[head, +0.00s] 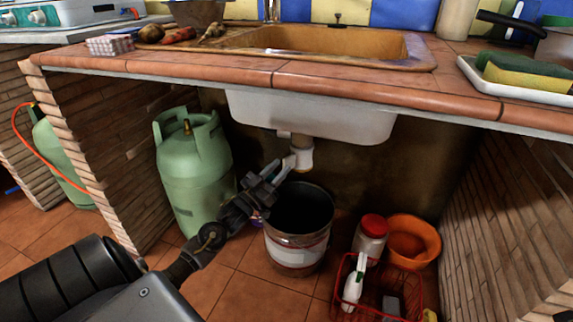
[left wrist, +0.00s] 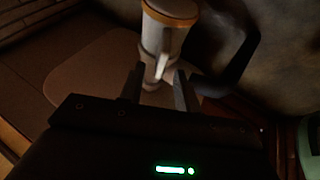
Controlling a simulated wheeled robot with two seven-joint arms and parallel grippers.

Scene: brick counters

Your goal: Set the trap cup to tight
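The white trap cup (head: 302,160) hangs under the sink basin (head: 315,118) in the head view. In the left wrist view, the white trap (left wrist: 170,35), with an orange-brown ring, shows beyond my fingers, and a narrow white part of it points down toward the gap between them. My left gripper (head: 277,172) is just left of and slightly below the cup. Its two fingers (left wrist: 159,90) are apart with nothing held between them. I cannot tell whether a fingertip touches the trap. My right gripper is not in view.
A bucket (head: 297,252) stands below the trap. A green gas cylinder (head: 193,180) stands to the left, by the brick wall. A red wire basket (head: 375,295), a red-lidded jar (head: 370,240) and an orange bowl (head: 413,243) are at the right. The counter edge (head: 270,78) overhangs the space.

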